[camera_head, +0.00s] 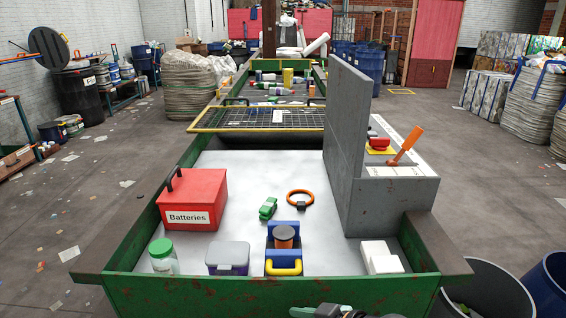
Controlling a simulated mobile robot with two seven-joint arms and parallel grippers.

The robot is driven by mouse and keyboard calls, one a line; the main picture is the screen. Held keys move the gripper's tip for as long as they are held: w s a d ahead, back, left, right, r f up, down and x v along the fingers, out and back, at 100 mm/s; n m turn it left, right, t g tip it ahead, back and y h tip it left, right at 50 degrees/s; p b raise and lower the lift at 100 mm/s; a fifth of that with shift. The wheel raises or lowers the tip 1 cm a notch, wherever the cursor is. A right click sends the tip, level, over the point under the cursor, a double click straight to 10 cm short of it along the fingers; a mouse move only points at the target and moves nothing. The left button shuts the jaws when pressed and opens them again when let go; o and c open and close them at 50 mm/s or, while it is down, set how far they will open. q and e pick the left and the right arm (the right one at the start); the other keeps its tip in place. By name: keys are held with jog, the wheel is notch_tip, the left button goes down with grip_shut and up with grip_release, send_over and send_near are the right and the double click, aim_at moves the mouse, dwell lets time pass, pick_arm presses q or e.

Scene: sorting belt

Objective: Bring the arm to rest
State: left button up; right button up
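Part of what looks like my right gripper (325,311) shows at the bottom edge, just in front of the green belt frame. It is mostly cut off, and I cannot tell whether its fingers are open or shut. It is apart from the objects on the belt. My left gripper is not in view.
The green-framed sorting bed (240,175) holds a red Batteries box (192,205), a jar (163,258), a grey box (227,258), a blue holder (284,262) and an orange ring (300,196). A grey divider (345,150) stands at right. Bins (490,290) stand at lower right.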

jog(key=s+d+f+m+t+h+p, duration=0.2)
jog(key=s+d+f+m+h, duration=0.4)
jog(key=s+d+f, duration=0.9)
notch_tip(320, 180, down, 3)
jog(key=shift+s+m+t+h, duration=0.3)
jog(key=shift+s+m+h, duration=0.1)
jog(key=shift+s+m, duration=0.4)
jog(key=shift+c, duration=0.4)
